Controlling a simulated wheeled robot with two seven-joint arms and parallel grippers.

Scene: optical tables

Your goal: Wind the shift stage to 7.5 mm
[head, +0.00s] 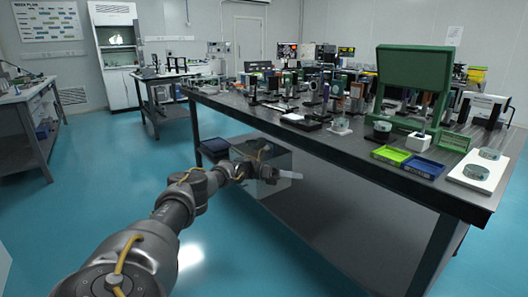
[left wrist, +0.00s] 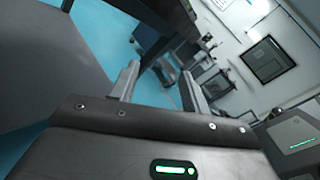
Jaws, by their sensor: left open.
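My left gripper (head: 284,175) is in front of the long optical table, below the level of its top, touching nothing that I can see. In the left wrist view its two fingers (left wrist: 160,80) stand apart with nothing between them. I cannot pick out the shift stage or its scale for certain; it may be among the many small devices crowded on the long table (head: 330,150). My right gripper is not in view.
A green panel (head: 414,68) stands on the table's right part. A green tray (head: 391,155), a blue tray (head: 424,167) and a white plate (head: 477,172) lie near the front edge. A grey bench (head: 20,97) stands far left. The blue floor (head: 110,165) between is clear.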

